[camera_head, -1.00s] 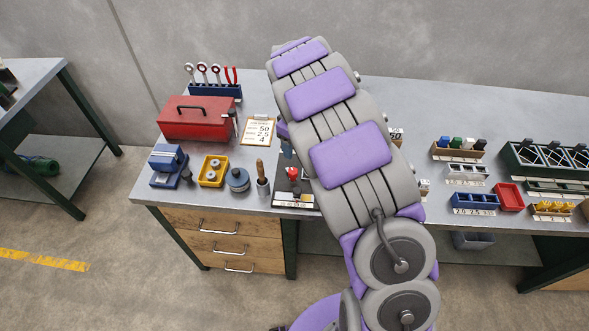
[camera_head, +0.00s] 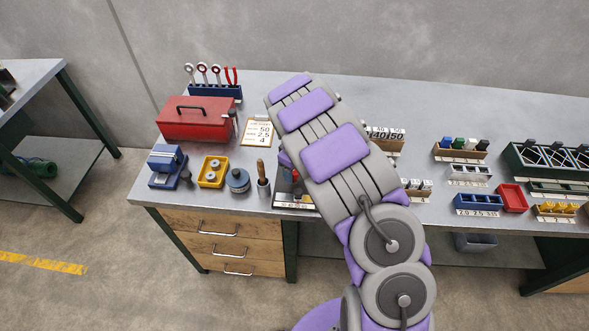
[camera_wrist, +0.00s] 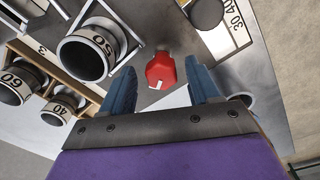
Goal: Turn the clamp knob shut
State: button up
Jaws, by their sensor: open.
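The red clamp knob (camera_wrist: 161,71) shows in the wrist view with a white mark on its near face. It lies between and just beyond the blue fingertips of my gripper (camera_wrist: 160,66). The fingers are apart, with a gap on each side of the knob. In the head view only a sliver of red (camera_head: 295,175) shows beside my arm. My arm hides most of the clamp and my gripper's fingers there. The clamp's board (camera_head: 292,205) shows its front edge at the bench front.
In the wrist view, open cylinders marked 50 (camera_wrist: 90,53), 60 and 40 stand at left. A dark round piece (camera_wrist: 207,13) is at upper right. In the head view, a wooden-handled tool (camera_head: 262,180) and grey-blue round tin (camera_head: 238,181) stand left of the clamp.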

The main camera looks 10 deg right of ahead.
jog(key=shift+a, duration=0.35)
jog(key=c, duration=0.3)
jog(key=shift+d, duration=0.3)
jog(key=c, duration=0.7)
jog(key=shift+c, duration=0.2)
